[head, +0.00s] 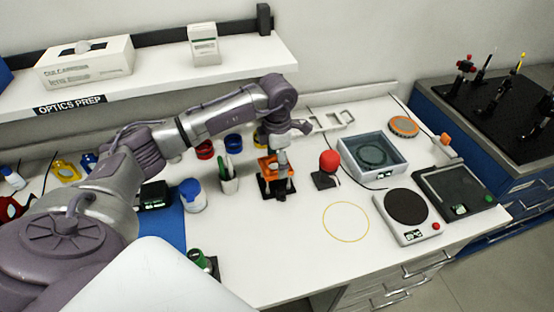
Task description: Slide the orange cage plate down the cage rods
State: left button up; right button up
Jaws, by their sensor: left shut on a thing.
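The orange cage plate (266,168) is at the cage assembly near the middle of the bench, above a dark base (277,190). The cage rods are too small and too covered to make out clearly. My left gripper (281,158) points down from above and is shut on the orange cage plate, covering part of it. Whether the plate is level on the rods I cannot tell. My right gripper is not in view.
Farther right are a grey tray (371,141) and a hotplate (407,206). A shelf (215,70) hangs behind.

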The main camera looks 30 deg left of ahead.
pick_arm(q)
jog(key=shift+f+b, duration=0.75)
jog(key=shift+f, duration=0.3)
jog(key=shift+f+b, duration=0.25)
jog(key=shift+b, duration=0.05)
jog(key=shift+f+b, duration=0.6)
jog(key=shift+f, duration=0.15)
jog(key=shift+r, duration=0.15)
jog(key=shift+r+p, duration=1.35)
jog(key=shift+r, duration=0.8)
jog(key=shift+f, duration=0.25)
jog(key=shift+f+b, duration=1.15)
jog(key=shift+f+b, duration=0.3)
jog(key=shift+f, duration=0.05)
